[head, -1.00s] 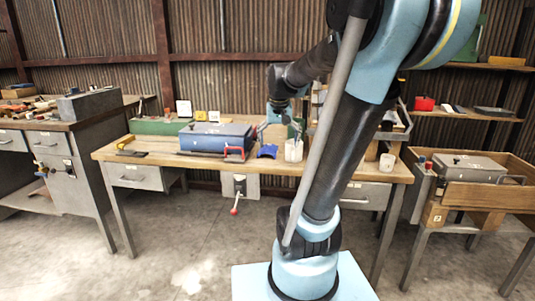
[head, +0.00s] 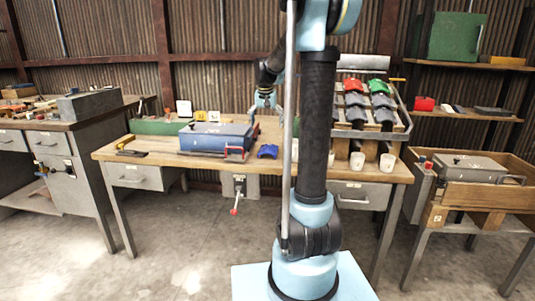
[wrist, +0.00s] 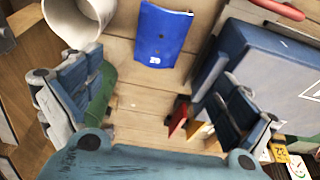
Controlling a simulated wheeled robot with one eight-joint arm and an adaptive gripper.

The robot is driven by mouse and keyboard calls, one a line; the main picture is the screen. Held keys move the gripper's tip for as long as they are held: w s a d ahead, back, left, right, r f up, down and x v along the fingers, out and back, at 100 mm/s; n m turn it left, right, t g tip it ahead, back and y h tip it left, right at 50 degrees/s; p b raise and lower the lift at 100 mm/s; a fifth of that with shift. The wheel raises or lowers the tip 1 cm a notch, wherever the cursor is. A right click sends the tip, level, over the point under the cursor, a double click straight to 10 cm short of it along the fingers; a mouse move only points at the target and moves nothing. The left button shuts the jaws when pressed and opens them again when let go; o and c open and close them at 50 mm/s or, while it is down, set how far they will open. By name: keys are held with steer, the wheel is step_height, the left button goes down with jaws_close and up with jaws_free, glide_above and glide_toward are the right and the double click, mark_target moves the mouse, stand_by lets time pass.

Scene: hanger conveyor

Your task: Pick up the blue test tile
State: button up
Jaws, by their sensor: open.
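In the head view my gripper (head: 259,108) is above the back part of the bench, behind the tile and partly behind my arm.
A blue case (head: 214,137) stands left of the tile; in the wrist view the case (wrist: 268,85) is close to the right finger. A white cup (wrist: 78,20) is near the left finger. A sloped rack (head: 370,120) with coloured tiles stands on the right.

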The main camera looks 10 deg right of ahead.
mark_target(268, 148)
steer(key=x, duration=1.4)
steer(key=shift+w+f, duration=0.1)
steer(key=c, duration=1.3)
